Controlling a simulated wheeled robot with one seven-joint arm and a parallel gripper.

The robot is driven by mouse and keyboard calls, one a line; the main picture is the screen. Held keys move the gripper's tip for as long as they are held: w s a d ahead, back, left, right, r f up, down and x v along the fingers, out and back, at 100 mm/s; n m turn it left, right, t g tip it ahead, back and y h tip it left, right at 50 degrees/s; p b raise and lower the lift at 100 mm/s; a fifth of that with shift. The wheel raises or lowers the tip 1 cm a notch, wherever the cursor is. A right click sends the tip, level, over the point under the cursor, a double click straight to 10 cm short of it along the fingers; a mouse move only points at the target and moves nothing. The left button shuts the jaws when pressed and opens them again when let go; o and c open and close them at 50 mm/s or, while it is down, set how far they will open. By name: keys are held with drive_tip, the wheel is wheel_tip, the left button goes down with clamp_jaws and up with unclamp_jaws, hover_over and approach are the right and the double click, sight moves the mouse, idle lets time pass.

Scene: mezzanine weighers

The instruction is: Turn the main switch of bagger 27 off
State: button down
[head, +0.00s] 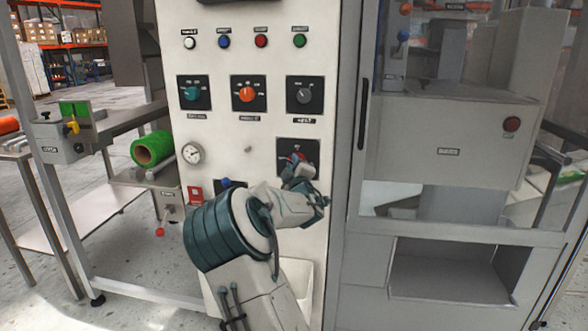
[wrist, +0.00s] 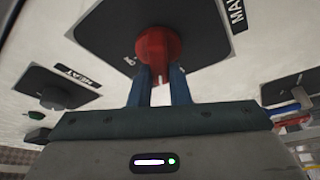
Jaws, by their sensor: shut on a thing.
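The main switch is a red rotary knob (wrist: 158,46) on a black square plate (wrist: 100,22), with a label beginning "MA" at its edge. In the head view its black plate (head: 312,146) sits low on the right side of the pale panel, and the red knob is mostly hidden by my gripper (head: 299,163). In the wrist view my gripper (wrist: 159,80) has its two blue fingers shut on the knob's grip, one on each side. Small position lettering shows on the plate, but I cannot tell which position the knob points to.
Above the switch are the grey heat knob (head: 304,95), an orange knob (head: 247,94) and a teal knob (head: 191,92). A gauge (head: 192,153) and a small red switch (head: 195,192) are at left. A glazed cabinet (head: 450,130) stands close on the right.

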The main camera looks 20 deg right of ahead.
drive_tip(key=n+g, duration=0.1)
drive_tip(key=n, duration=0.2)
drive_tip(key=n+g+y+b, duration=0.1)
drive_tip(key=n, duration=0.2)
drive_tip(key=shift+f, duration=0.15)
idle(0.3)
drive_tip(key=c, duration=1.4)
unclamp_jaws()
drive_tip(key=shift+o, duration=0.2)
drive_tip(key=v, duration=1.4)
